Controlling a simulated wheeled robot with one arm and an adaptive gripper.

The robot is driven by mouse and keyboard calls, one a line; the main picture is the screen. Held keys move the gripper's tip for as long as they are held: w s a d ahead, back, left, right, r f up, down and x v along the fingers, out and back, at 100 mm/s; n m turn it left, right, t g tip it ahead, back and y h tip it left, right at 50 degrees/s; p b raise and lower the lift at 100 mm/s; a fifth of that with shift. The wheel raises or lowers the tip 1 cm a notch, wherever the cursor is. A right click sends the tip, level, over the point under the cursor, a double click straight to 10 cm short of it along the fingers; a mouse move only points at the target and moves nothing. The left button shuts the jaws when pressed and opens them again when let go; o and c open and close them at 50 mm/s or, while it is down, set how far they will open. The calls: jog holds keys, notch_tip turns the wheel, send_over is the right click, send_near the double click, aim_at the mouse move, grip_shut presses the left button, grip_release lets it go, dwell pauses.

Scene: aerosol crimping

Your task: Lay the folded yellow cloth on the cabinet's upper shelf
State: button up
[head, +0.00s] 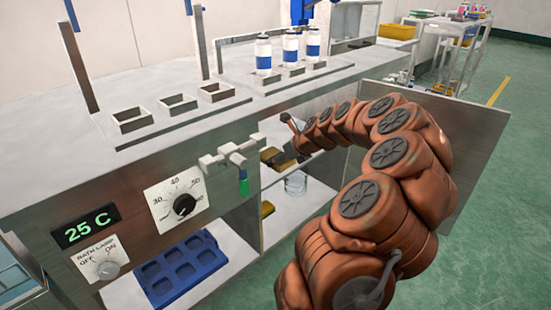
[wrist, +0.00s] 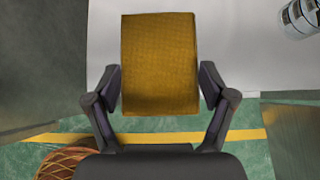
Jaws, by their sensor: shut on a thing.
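The folded yellow cloth (wrist: 158,65) fills the middle of the wrist view, between the two fingers of my gripper (wrist: 160,88). The fingers are shut on its sides. In the head view my arm reaches into the open cabinet, and the cloth (head: 271,155) shows at the tip of my gripper (head: 284,160), partly hidden by it. The cabinet's white shelf (wrist: 225,65) lies behind the cloth in the wrist view; I cannot tell whether the cloth touches it. A second yellow piece (head: 267,209) shows lower in the cabinet, partly hidden.
A clear glass (head: 296,183) stands inside the cabinet, at top right in the wrist view (wrist: 299,18). The cabinet door (head: 465,150) is open on the right. A blue tray (head: 178,270) lies in the left compartment. A tap (head: 240,165) juts from the front panel.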

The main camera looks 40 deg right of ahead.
jog(key=shift+w+d+f+b, duration=0.1)
jog(key=shift+w+d+b, duration=0.2)
jog(key=shift+w+d, duration=0.5)
jog(key=shift+w+d+f+b, duration=0.2)
jog(key=shift+w+d, duration=0.25)
jog(key=shift+w, duration=0.65)
jog(key=shift+w+d+f+b, duration=0.1)
jog(key=shift+w+d+b, duration=0.25)
jog(key=shift+w+d, duration=0.45)
jog(key=shift+w+a, duration=0.1)
jog(key=shift+w, duration=0.15)
notch_tip(320, 180, down, 4)
jog(key=shift+r+b, duration=0.25)
jog(key=shift+b, duration=0.8)
jog(key=o, duration=1)
jog(key=shift+f, duration=0.1)
